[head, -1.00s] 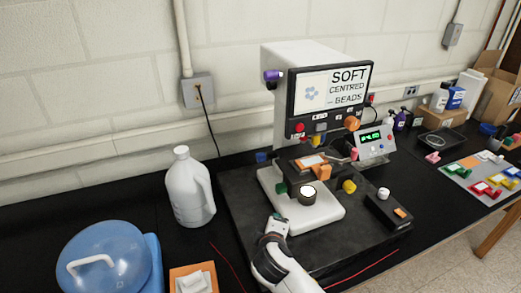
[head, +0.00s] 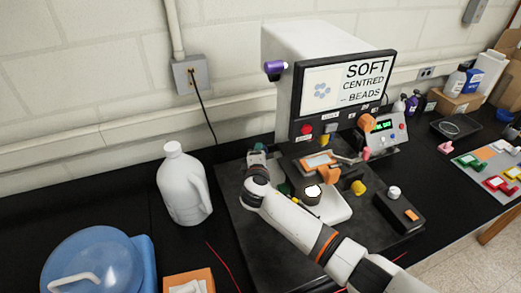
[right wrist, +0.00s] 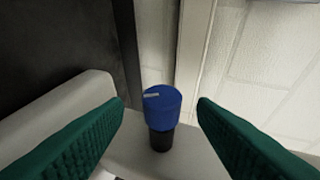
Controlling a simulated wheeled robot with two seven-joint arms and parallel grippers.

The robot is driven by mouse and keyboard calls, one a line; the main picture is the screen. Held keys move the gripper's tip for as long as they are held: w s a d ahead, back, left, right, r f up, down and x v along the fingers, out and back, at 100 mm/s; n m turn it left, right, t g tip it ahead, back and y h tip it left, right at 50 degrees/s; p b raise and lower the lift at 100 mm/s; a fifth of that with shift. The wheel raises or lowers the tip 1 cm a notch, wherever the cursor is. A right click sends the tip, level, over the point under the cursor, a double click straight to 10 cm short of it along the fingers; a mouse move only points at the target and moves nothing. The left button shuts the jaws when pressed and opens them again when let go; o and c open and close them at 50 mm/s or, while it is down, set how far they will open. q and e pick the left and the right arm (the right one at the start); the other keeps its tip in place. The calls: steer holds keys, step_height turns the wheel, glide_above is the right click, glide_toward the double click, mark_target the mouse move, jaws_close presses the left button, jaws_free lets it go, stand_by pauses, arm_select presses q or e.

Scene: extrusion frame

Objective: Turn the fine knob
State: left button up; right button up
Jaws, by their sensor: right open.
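A blue knob (right wrist: 162,112) with a pale mark on its top and a dark stem stands between the fingertips of my right gripper (right wrist: 161,103) in the right wrist view. The green-padded fingers are open, with a gap on each side of the knob. In the head view my right gripper (head: 257,154) is at the left side of the machine with the display panel (head: 342,86) and hides the blue knob. An orange knob (head: 367,122), a purple knob (head: 274,67) and a yellow knob (head: 358,187) also show. My left gripper is not in view.
A white jug (head: 185,187) stands left of the machine. A blue-lidded container (head: 88,262) is at the front left. A small control box (head: 396,213) and a box with a green readout (head: 390,132) are at the right. My right arm crosses over the base.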

steer(key=shift+x, duration=1)
steer(key=shift+w+p, duration=0.3)
steer(key=shift+w, duration=0.05)
steer(key=shift+x, duration=0.75)
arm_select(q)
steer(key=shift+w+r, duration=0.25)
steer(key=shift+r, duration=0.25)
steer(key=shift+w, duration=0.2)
